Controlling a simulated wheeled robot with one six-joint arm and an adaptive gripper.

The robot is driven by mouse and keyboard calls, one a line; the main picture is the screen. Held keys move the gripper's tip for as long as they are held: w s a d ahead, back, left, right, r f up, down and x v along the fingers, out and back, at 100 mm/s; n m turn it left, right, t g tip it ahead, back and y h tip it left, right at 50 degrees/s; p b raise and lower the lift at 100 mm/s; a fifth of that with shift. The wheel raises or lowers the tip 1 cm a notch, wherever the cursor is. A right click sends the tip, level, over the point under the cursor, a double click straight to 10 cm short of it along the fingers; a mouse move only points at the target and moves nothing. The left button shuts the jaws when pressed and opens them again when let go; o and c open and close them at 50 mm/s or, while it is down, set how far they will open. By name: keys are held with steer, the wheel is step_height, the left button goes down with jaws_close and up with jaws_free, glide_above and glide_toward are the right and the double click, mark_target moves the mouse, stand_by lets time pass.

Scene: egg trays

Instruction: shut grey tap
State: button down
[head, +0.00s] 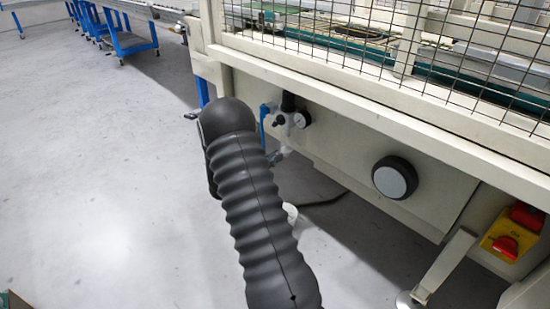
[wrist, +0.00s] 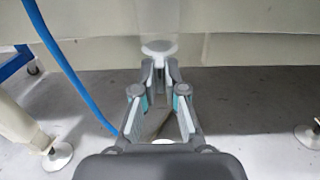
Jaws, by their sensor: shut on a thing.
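The grey tap (wrist: 160,63) is small and sits just under the pale bowl of the air unit in the wrist view. My gripper (wrist: 160,72) is directly below the bowl, its two fingertips closed in on the tap from left and right. The fingertips cover most of the tap, so its turn position cannot be read. In the head view, my dark ribbed arm reaches toward the air unit (head: 291,119) and hides most of the gripper. Something small and grey shows below the unit there, too small to tell apart as tap or fingertip.
A blue hose (wrist: 72,75) runs down left of my gripper. A round gauge (head: 301,120) is on the air unit.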

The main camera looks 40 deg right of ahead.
steer(key=shift+d+r+n+p, duration=0.15)
steer(key=shift+n+p, duration=0.15)
steer(key=shift+w+d+n+p, duration=0.15)
steer(key=shift+n+p, duration=2.2)
steer(key=shift+n, duration=1.95)
steer(key=shift+w+a+n+p, duration=0.15)
steer(key=shift+n+p, duration=2.2)
steer(key=shift+n, duration=1.95)
steer(key=shift+d, duration=0.1)
steer(key=c, duration=1.3)
jaws_free()
steer(key=shift+c, duration=0.2)
steer(key=shift+o, duration=0.5)
steer(key=shift+s+d+f, duration=0.1)
steer(key=shift+f, duration=0.1)
steer(key=shift+a, duration=0.3)
